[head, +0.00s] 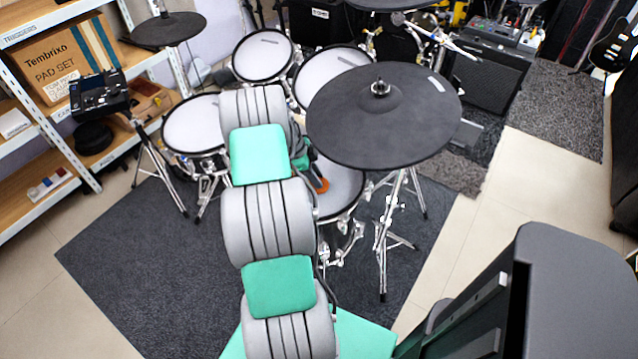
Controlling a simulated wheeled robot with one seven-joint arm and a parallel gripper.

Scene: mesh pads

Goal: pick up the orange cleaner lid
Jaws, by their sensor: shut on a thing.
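The orange cleaner lid (322,186) shows as a small orange patch over the white mesh pad (345,192) of the near drum, left of and below the big dark cymbal pad. My gripper (314,176) is at the lid and shut on it. My own grey and green arm hides most of the gripper and the left part of that pad. I cannot tell whether the lid still touches the pad.
The big cymbal pad (410,120) overhangs close on the right, on a chrome stand (384,240). Other mesh pads stand behind and left (195,122). A shelf with a cardboard box (75,55) is at far left. Dark carpet (130,255) lies clear at lower left.

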